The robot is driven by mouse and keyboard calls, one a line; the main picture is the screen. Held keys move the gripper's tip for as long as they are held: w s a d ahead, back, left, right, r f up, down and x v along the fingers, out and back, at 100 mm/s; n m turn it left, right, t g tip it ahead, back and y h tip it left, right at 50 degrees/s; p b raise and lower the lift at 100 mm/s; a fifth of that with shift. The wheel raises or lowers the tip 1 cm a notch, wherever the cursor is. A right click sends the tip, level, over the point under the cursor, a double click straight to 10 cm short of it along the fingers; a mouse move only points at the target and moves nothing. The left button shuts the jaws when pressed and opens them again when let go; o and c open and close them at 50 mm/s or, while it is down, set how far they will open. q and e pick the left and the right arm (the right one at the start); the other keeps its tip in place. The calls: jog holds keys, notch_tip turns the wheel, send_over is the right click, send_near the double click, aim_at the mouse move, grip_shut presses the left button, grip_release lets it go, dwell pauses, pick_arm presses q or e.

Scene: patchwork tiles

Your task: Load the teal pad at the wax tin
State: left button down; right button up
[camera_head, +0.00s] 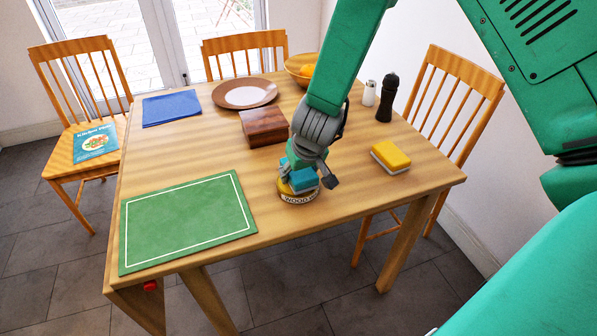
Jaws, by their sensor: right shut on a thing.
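The wax tin (297,197) is a low round tin with a pale side and the letters "WOOD" showing, standing near the front edge of the wooden table. My right gripper (307,183) points down over it and is shut on the teal pad (304,180). The pad is at the tin's opening, over the yellow-brown inside; whether it touches the wax I cannot tell. The fingers and arm hide part of the pad and the tin's back. My left gripper is not in view.
A green mat (188,220) lies left of the tin, and a yellow sponge (391,156) lies right. A dark wooden box (264,126) is just behind. Further back are a brown plate (244,93), blue cloth (172,109), bowl (301,69), white shaker (369,93) and black mill (387,97).

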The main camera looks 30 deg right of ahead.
jog(key=shift+a, duration=0.3)
jog(key=shift+d+f, duration=0.2)
jog(key=shift+f, duration=0.05)
jog(key=shift+a+f, duration=0.1)
jog(key=shift+f, duration=0.05)
dwell(0.4)
jog(key=shift+s, duration=0.1)
dwell(1.5)
notch_tip(320, 180, up, 7)
jog(key=p, duration=0.7)
jog(key=shift+p, duration=0.3)
dwell(0.4)
